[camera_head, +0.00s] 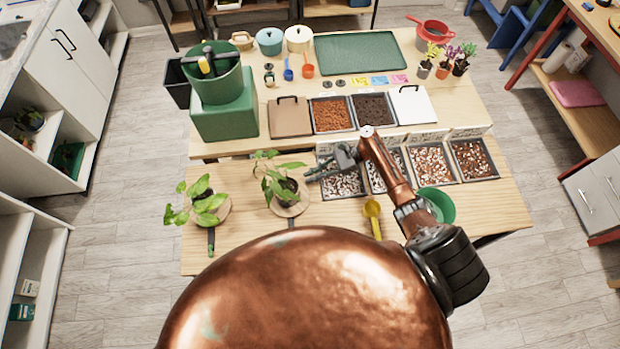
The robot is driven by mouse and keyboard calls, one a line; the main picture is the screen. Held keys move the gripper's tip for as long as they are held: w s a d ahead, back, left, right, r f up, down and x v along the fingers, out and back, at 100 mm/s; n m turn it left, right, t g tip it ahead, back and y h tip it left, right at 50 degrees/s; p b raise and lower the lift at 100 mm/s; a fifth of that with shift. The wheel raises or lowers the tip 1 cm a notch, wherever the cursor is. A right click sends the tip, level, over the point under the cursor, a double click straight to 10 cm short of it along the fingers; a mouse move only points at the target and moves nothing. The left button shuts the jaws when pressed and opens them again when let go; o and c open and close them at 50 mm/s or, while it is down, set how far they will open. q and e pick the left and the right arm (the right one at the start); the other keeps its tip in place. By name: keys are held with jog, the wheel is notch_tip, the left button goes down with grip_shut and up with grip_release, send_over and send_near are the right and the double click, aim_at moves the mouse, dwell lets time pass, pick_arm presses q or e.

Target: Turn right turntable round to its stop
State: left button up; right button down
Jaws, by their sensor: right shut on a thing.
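The right turntable (283,211) is a round wooden disc on the near table, bearing a potted plant (287,189) with broad green leaves. My right gripper (310,174) comes in from the right and is low at the disc's far right side, beside the plant. It is shut on a part of this turntable; its fingers hide the exact spot of contact. A short dark piece (291,222) shows at the disc's near edge. The left turntable (222,213) bears another leafy plant (203,198), and a green handle (211,241) points towards me. My left gripper is not in view.
Trays of pebbles (432,162) stand behind and right of my right gripper. A yellow scoop (373,215) and a green bowl (441,204) lie near my right arm. The table's right end is clear.

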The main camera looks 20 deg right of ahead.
jog(key=shift+w+a, duration=0.3)
jog(key=shift+w, duration=0.4)
jog(key=shift+w+a, duration=0.25)
jog(key=shift+w, duration=0.45)
jog(key=shift+w+a, duration=0.3)
jog(key=shift+w, duration=0.4)
jog(key=shift+w+r, duration=0.1)
jog(key=shift+w, duration=0.05)
jog(key=c, duration=2)
grip_release()
jog(key=shift+a, duration=0.15)
jog(key=v, duration=1.2)
jog(key=shift+c, duration=0.2)
